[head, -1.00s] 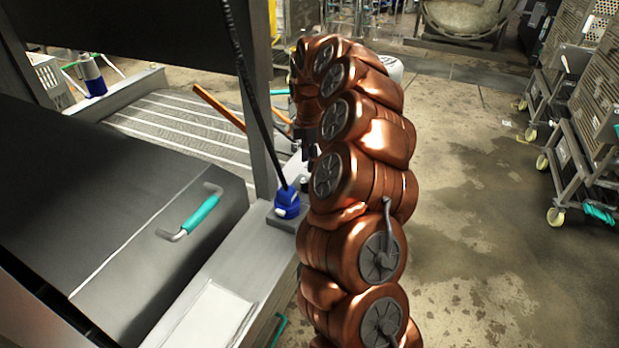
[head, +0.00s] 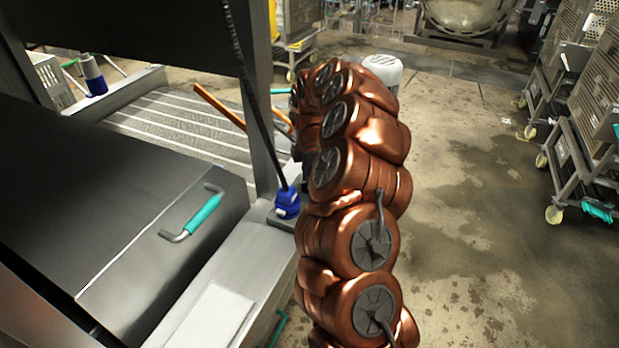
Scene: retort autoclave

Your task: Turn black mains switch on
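I cannot make out a black mains switch in the head view. My copper-coloured arm rises from the bottom centre, and its far end bends over and down behind its own links. My gripper is almost wholly hidden there. Only a small dark part (head: 308,165) shows at the arm's left edge, beside the steel post, and I cannot tell whether the fingers are open or shut. A blue plug-like fitting (head: 287,204) with a black cable sits on the steel ledge just left of my arm.
A dark box-shaped cover (head: 110,210) with a teal handle (head: 203,216) fills the left. A steel post (head: 250,110) stands close to my arm. A slatted conveyor (head: 180,125) and an orange bar (head: 218,105) lie behind. Wheeled racks (head: 585,130) stand right, beyond open floor.

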